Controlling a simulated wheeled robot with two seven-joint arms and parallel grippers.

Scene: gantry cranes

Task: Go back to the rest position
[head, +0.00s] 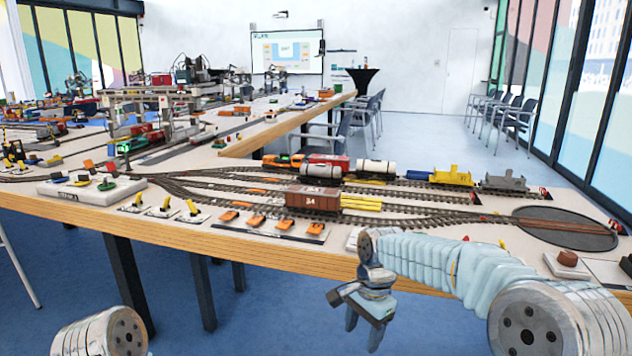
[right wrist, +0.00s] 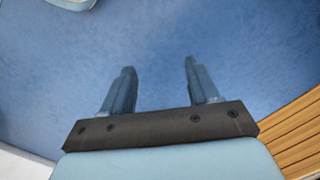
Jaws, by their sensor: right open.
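My right gripper (head: 364,332) hangs in front of the table's front edge, over the blue floor, pointing down. Its two fingers are apart with nothing between them. It also shows in the right wrist view (right wrist: 160,88), open and empty above bare blue floor. My left gripper is not in the head view; only a rounded part of my own body shows at the bottom left.
The model railway table (head: 290,255) has a wooden edge close behind my right gripper; that edge also shows at the lower right of the wrist view (right wrist: 292,135). A brown wagon (head: 312,199) and a turntable (head: 565,228) are on it. Floor in front is clear.

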